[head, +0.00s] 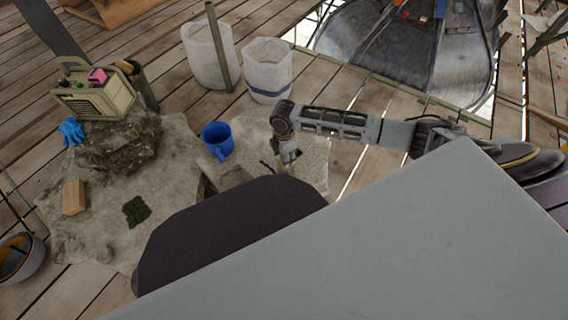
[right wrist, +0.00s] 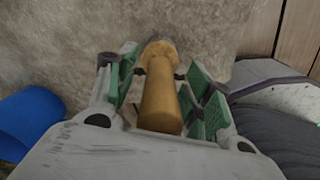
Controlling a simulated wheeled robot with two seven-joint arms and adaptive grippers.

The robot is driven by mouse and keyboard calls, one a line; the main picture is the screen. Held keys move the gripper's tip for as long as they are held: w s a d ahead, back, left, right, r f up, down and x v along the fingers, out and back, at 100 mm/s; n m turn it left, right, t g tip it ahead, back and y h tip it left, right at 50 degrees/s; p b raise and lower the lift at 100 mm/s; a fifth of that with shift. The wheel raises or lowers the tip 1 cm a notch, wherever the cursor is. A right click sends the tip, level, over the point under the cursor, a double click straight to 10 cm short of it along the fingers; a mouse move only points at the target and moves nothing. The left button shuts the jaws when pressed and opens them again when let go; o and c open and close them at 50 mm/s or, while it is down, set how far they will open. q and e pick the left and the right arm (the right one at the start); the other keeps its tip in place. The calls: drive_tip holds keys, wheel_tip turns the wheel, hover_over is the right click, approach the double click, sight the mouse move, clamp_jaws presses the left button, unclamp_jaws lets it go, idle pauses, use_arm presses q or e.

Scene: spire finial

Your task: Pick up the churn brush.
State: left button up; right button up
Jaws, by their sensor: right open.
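In the right wrist view a yellow-brown wooden handle (right wrist: 160,97) with a rounded end, which looks like the churn brush, lies between the green finger pads of my right gripper (right wrist: 162,88). The pads stand on either side of it, with a visible gap at least on the left. My right gripper is open. In the head view the right gripper (head: 289,160) points down over the pale stone-like sheet, right of the blue jug (head: 217,141). The brush cannot be made out clearly there. Its bristle end is not visible. My left gripper is out of view.
The jug also shows in the right wrist view (right wrist: 33,120). Two whitish buckets (head: 268,72) stand behind, one with a pole (head: 217,45). A boxy cream unit (head: 95,98) sits on a rock (head: 120,143) at left. A wooden block (head: 74,197) lies front left.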

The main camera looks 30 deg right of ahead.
idle(0.4)
clamp_jaws()
idle(0.4)
drive_tip(key=shift+r+p, duration=0.35)
drive_tip(key=shift+r, duration=0.35)
wheel_tip(320, 180, up, 7)
drive_tip(key=p, duration=0.3)
drive_tip(key=shift+f, duration=0.1)
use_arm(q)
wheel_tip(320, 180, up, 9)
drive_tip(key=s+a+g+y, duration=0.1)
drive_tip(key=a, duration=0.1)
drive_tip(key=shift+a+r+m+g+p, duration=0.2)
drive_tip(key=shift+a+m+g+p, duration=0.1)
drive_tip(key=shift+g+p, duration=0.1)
use_arm(e)
drive_tip(key=shift+r, duration=0.95)
drive_tip(key=shift+w, duration=0.1)
